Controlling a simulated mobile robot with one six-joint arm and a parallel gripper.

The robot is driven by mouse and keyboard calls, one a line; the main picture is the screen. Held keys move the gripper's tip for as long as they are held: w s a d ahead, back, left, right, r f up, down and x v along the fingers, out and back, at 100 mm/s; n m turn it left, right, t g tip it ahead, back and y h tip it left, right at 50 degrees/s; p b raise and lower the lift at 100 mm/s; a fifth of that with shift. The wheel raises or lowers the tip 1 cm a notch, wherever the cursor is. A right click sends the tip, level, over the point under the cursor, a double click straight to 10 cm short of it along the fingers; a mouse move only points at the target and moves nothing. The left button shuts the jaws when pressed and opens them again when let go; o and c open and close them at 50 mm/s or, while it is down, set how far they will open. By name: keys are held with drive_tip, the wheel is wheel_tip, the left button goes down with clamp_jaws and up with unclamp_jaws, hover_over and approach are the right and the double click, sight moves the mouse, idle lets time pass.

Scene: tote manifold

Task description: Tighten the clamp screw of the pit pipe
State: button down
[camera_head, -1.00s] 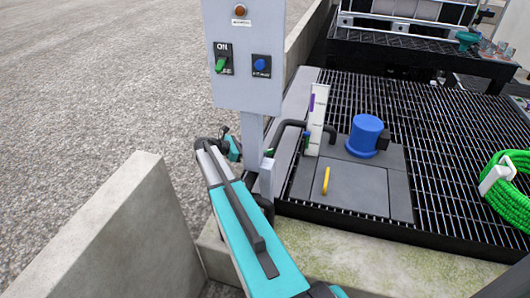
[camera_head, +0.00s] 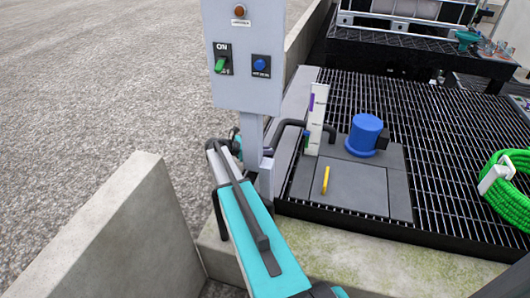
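My teal and black arm reaches up from the bottom of the view to the post under the grey control box. My gripper (camera_head: 235,142) is at the arm's far end, beside and partly behind that post; its fingers are mostly hidden, so I cannot tell whether they are open or shut. The clamp screw cannot be made out; the area around the post is partly covered by my arm.
The grey control box (camera_head: 246,88) has a green switch and a blue button. A blue motor (camera_head: 365,134) and a yellow handle (camera_head: 325,180) are on the pit cover. A green hose (camera_head: 512,185) hangs right. Concrete walls (camera_head: 120,235) stand left; gravel beyond is free.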

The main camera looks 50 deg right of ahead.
drive_tip(key=shift+s+a, duration=0.1)
drive_tip(key=shift+a, duration=0.45)
drive_tip(key=shift+s+d+f, duration=0.1)
drive_tip(key=shift+d, duration=0.3)
drive_tip(key=shift+d+m+g+y+p, duration=0.15)
drive_tip(key=shift+m+g+y+p, duration=0.25)
drive_tip(key=shift+m+g+p, duration=0.1)
drive_tip(key=shift+d+m+g+y+p, duration=0.15)
drive_tip(key=shift+m+g+y+p, duration=0.95)
drive_tip(key=shift+m+g, duration=0.4)
drive_tip(key=shift+m+g+y+p, duration=0.55)
drive_tip(key=shift+m+g+y, duration=0.05)
drive_tip(key=shift+m, duration=0.3)
drive_tip(key=shift+m+y, duration=0.3)
drive_tip(key=c, duration=1.8)
unclamp_jaws()
